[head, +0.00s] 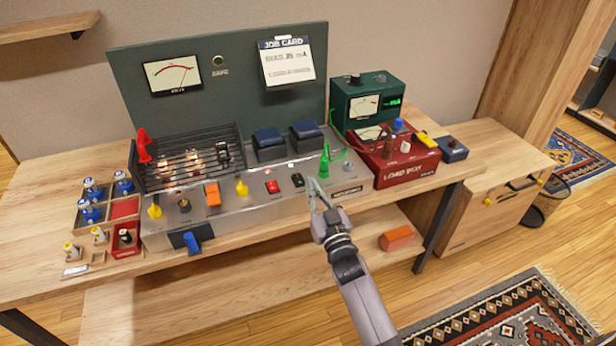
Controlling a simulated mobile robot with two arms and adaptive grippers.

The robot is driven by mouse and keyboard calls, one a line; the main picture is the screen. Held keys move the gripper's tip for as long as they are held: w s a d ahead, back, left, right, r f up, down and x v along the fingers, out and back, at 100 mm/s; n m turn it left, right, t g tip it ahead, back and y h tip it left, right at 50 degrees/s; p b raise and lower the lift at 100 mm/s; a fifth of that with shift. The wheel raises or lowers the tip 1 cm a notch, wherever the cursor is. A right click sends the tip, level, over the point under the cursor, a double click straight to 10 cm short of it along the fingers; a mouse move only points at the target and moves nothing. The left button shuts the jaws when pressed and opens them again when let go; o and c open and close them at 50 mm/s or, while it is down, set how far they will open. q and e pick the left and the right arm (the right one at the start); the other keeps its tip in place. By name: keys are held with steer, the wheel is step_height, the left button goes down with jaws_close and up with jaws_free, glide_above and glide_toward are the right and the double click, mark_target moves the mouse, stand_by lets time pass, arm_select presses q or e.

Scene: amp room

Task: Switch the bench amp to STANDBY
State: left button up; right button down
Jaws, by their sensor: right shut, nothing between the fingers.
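The bench amp (260,204) is a grey metal chassis on the wooden bench. A black tube cage and two dark blue transformers stand on its top. My left gripper is not in view.
A green meter unit (368,93) and a red load box (403,172) stand to the right. A job card (286,62) and meter hang on the back panel. An orange block (396,238) lies on the lower shelf.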

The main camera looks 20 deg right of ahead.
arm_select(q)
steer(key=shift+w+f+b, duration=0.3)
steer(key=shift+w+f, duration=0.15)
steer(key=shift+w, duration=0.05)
arm_select(e)
steer(key=s+f, duration=0.1)
steer(key=s, duration=0.2)
steer(key=s+f, duration=0.1)
steer(key=shift+s+d+f, duration=0.1)
steer(key=shift+s+f, duration=0.15)
steer(key=shift+f, duration=0.05)
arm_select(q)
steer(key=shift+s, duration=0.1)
